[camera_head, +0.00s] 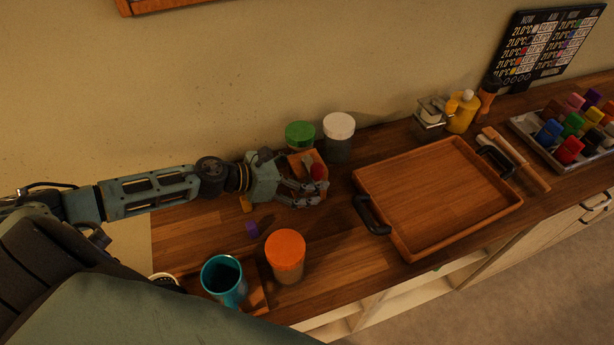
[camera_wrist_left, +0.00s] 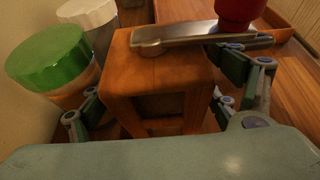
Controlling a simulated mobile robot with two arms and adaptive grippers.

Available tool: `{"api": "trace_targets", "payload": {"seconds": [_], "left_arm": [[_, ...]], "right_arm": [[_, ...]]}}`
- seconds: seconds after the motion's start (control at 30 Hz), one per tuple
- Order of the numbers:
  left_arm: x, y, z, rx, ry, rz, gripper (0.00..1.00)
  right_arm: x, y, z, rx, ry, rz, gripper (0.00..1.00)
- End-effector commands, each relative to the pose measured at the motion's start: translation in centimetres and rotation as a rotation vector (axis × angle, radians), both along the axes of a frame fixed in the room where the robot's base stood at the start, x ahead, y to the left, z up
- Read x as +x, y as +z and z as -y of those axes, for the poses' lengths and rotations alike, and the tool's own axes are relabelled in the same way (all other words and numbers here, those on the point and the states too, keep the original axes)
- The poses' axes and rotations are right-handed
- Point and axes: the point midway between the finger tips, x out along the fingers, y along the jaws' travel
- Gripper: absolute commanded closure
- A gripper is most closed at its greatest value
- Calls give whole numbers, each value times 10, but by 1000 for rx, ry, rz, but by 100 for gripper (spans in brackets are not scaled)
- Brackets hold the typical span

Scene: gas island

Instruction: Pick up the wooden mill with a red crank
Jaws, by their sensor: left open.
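The wooden mill (camera_head: 296,161) stands on the counter, a brown box with a metal crank and a red knob (camera_head: 318,172) on top. In the left wrist view the mill (camera_wrist_left: 160,78) stands upright straight ahead, its crank (camera_wrist_left: 196,37) pointing right to the red knob (camera_wrist_left: 240,10). My left gripper (camera_head: 304,184) is open beside the mill and hides part of it in the head view. In the left wrist view its fingers (camera_wrist_left: 165,100) show on both sides of the mill; I cannot tell whether they touch it. My right gripper is not in view.
Green-lidded (camera_head: 300,134) and white-lidded (camera_head: 339,128) jars stand behind the mill. An orange-lidded jar (camera_head: 285,250) and a teal cup (camera_head: 224,281) stand in front. A wooden tray (camera_head: 392,232) with black handles lies to the right. A small purple object (camera_head: 252,229) lies near my left arm.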

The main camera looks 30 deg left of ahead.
Motion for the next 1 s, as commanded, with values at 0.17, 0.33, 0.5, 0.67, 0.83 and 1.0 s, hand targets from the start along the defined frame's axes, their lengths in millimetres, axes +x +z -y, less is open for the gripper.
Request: {"api": "trace_targets", "payload": {"seconds": [0.17,0.33,0.5,0.67,0.83,1.0], "left_arm": [[0,0,0,0,0,0,22],[0,0,0,-1,0,1,36],[0,0,0,-1,0,1,51],[0,0,0,-1,0,1,65],[0,0,0,-1,0,1,80],[1,2,0,-2,1,4,84]], "right_arm": [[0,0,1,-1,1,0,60],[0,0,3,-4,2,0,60],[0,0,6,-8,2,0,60],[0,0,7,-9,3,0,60],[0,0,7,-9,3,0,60],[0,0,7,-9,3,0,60]]}}
